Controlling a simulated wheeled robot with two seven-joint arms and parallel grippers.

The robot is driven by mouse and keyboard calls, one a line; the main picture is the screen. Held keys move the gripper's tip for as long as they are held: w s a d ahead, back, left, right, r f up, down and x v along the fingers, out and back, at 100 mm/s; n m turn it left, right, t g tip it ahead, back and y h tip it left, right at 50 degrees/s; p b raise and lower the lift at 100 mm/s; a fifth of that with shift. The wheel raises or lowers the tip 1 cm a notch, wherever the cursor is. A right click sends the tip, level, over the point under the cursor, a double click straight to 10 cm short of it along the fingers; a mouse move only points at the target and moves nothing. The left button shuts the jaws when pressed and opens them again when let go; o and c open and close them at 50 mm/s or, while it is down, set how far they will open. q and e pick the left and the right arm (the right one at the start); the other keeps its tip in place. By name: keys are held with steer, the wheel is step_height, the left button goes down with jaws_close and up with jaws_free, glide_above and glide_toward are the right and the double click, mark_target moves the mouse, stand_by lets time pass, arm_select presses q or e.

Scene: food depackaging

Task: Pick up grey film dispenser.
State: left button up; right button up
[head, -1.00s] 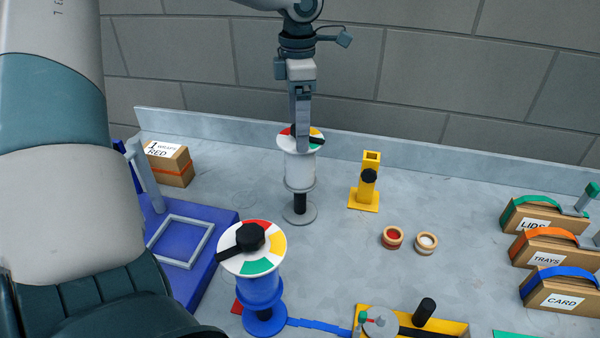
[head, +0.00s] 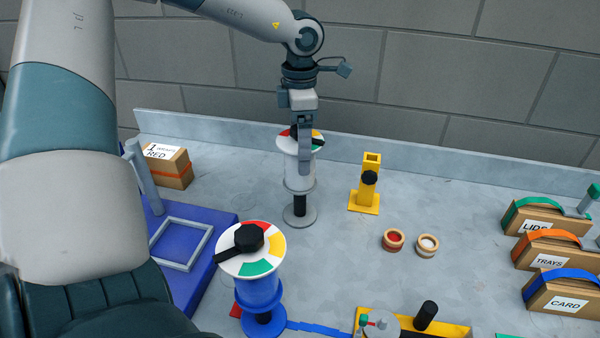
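The grey film dispenser (head: 293,183) stands upright at the middle back of the table. It has a pale grey spool on a round base, with a coloured dial on top. My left gripper (head: 305,168) points straight down at it, overlapping the right of the dial and spool in the head view. I see its fingers edge-on as one grey bar, so I cannot tell whether they are apart or touch the spool. The dispenser's base is on the table. My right gripper is not in view.
A blue film dispenser (head: 258,292) stands nearer, with blue film running right. A yellow stand (head: 364,199) is right of the grey dispenser. Two small round pots (head: 393,240) and labelled boxes (head: 565,297) lie further right. A blue platform (head: 215,222) is at left.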

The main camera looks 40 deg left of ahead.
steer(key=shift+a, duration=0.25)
arm_select(q)
steer(key=c, duration=1.5)
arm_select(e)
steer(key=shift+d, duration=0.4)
arm_select(q)
steer(key=shift+r, duration=0.1)
steer(key=shift+c, duration=0.2)
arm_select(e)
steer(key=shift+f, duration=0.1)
